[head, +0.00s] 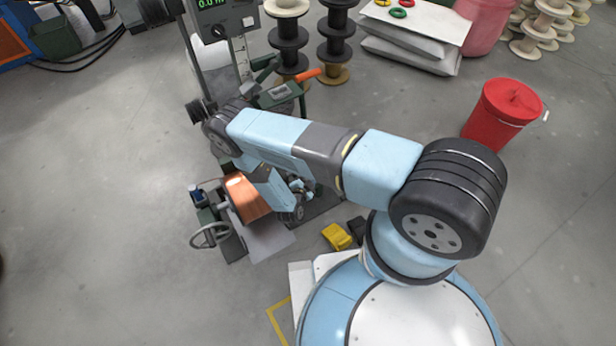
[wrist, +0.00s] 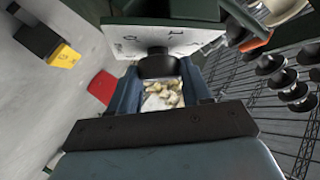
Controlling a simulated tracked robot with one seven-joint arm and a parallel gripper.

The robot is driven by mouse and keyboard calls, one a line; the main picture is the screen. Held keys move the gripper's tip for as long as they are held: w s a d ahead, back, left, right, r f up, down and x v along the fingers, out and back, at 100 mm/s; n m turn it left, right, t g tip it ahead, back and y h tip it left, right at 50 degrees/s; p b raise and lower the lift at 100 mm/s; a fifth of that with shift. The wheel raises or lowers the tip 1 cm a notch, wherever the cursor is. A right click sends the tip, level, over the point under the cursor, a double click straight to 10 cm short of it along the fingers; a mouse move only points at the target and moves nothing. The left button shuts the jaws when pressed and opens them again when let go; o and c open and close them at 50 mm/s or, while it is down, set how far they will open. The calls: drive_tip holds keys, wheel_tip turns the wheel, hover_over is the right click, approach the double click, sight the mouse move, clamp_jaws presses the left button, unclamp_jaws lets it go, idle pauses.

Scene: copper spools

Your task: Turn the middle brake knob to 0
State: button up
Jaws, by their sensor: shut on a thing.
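In the wrist view, a short dark round knob (wrist: 158,66) stands out from a pale dial plate (wrist: 150,42) with marks on its face. The marks are turned and too small to read surely, so I cannot tell the knob's setting. The blue fingers of my gripper (wrist: 161,74) are on either side of the knob and shut on it. In the head view my arm hides the knob and most of the gripper, beside the winding machine with the copper spool (head: 248,198).
A handwheel (head: 210,235) sticks out at the machine's left. A post with a green readout box (head: 222,20) stands behind. A red bucket (head: 502,112) is at right, and a yellow block (head: 337,236) lies near my base. Open floor lies left.

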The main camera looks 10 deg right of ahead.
drive_tip(key=o, duration=0.7)
drive_tip(key=shift+s+d+f, duration=0.2)
drive_tip(key=shift+s+f, duration=0.1)
drive_tip(key=shift+s, duration=0.15)
drive_tip(key=shift+o, duration=1.4)
drive_tip(key=shift+w, duration=0.15)
drive_tip(key=shift+o, duration=0.2)
drive_tip(key=shift+w+a+r, duration=0.1)
drive_tip(key=shift+r, duration=0.05)
drive_tip(key=shift+a, duration=0.1)
drive_tip(key=v, duration=1.3)
drive_tip(key=shift+s, duration=0.35)
drive_tip(key=shift+a, duration=0.1)
